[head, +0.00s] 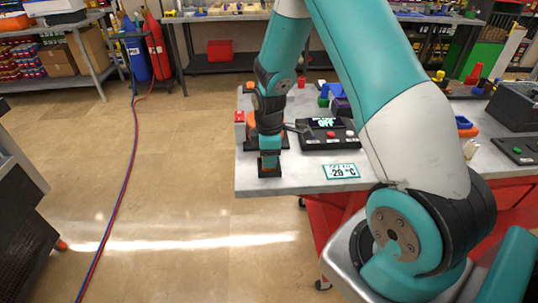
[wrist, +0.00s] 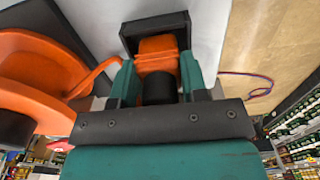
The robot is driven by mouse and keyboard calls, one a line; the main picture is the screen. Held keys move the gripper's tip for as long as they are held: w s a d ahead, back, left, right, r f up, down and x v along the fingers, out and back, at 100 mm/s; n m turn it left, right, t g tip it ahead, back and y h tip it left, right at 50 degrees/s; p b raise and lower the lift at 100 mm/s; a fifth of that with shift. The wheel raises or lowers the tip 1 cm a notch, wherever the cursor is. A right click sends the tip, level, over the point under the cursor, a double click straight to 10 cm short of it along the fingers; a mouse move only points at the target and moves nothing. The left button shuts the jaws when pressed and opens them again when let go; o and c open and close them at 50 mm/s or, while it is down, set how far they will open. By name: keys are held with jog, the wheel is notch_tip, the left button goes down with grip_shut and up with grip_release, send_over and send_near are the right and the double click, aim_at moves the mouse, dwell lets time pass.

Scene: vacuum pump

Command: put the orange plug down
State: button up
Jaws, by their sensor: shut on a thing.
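The orange plug (wrist: 158,48) is between the teal fingers of my gripper (wrist: 158,80) in the wrist view. A dark square piece (wrist: 128,38) frames the plug's far end; I cannot tell whether the plug sits in it or only above it. In the head view my gripper (head: 269,161) points down at the near left corner of the grey table (head: 300,182), with a little orange and a black block (head: 269,173) at its tips. A larger orange body (wrist: 35,75) with a curved arm lies left of the plug in the wrist view, partly cut off.
Behind my gripper is a black control box (head: 326,134) with a lit display. A "-20 °C" label (head: 341,171) lies on the table to the right. The table's left edge is close to my gripper, with open floor beyond. Blue and red hoses (head: 128,170) cross the floor.

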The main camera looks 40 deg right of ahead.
jog(key=shift+f, duration=0.2)
jog(key=o, duration=1)
jog(key=shift+c, duration=0.2)
jog(key=shift+r, duration=0.45)
notch_tip(320, 180, up, 11)
jog(key=shift+f+b, duration=0.15)
jog(key=shift+b, duration=0.85)
jog(key=s+a+r+m+y, duration=0.1)
jog(key=s+a+r, duration=0.3)
jog(key=s+a, duration=0.3)
jog(key=s+a+r+m+y, duration=0.1)
jog(key=s+a+r, duration=0.35)
jog(key=a, duration=0.45)
jog(key=s+a+r+m+y, duration=0.2)
jog(key=s+a, duration=0.4)
jog(key=s, duration=0.4)
jog(key=shift+s+a+r, duration=0.2)
jog(key=shift+s+a, duration=0.05)
jog(key=shift+s, duration=0.15)
